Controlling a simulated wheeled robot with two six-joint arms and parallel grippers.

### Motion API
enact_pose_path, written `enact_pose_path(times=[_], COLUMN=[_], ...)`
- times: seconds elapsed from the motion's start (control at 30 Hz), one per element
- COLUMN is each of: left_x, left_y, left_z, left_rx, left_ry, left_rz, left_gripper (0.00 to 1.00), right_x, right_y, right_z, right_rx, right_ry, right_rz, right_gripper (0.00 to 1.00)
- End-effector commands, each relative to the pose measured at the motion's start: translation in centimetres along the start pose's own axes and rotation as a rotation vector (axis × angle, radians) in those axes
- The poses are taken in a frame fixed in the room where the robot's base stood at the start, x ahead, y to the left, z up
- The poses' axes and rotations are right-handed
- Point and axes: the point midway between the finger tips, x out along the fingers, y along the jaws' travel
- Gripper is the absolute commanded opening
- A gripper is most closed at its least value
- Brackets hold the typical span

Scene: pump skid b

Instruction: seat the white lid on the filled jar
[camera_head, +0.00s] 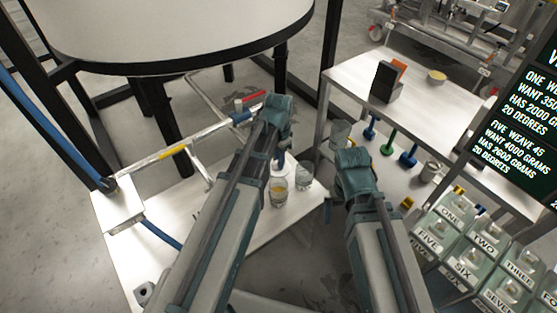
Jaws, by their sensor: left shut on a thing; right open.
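A clear jar with amber contents (278,192) stands upright on the white table, below my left gripper in the picture. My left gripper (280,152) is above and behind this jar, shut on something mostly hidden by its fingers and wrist. A pale patch (287,164) just under the fingers looks like the white lid, but its edges blend with the bright table. I cannot tell whether it touches the jar. My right gripper (333,192) is open and empty, to the right of the jar and apart from it.
A second glass jar (304,175) stands close to the right of the amber one. Another glass (341,132) is behind my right gripper. Labelled bins (470,245) fill the lower right.

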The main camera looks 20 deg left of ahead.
Motion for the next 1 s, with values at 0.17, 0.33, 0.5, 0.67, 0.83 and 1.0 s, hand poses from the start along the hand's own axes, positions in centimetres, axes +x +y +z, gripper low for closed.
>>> enact_pose_path(times=[0.17,0.33,0.5,0.67,0.83,1.0], left_x=[2.3,3.9,5.5,6.7,7.2,7.1], left_y=[0.0,0.0,0.0,0.0,0.0,0.0], left_z=[0.0,0.0,0.0,0.0,0.0,0.0], left_rx=[0.000,0.000,0.000,0.000,0.000,0.000], left_ry=[0.000,0.000,0.000,0.000,0.000,0.000], left_rz=[0.000,0.000,0.000,0.000,0.000,0.000], left_gripper=[0.00,0.00,0.00,0.00,0.00,0.00], right_x=[2.2,3.9,5.5,6.7,7.1,7.1], right_y=[-0.2,-0.4,-0.5,-0.6,-0.7,-0.7], right_z=[-0.1,-0.2,-0.3,-0.4,-0.4,-0.4], right_rx=[0.000,-0.001,-0.001,-0.001,-0.001,-0.001], right_ry=[0.000,0.000,0.000,0.000,0.000,0.000], right_rz=[0.000,0.000,0.000,0.000,0.000,0.000], right_gripper=[1.00,1.00,1.00,1.00,1.00,1.00])
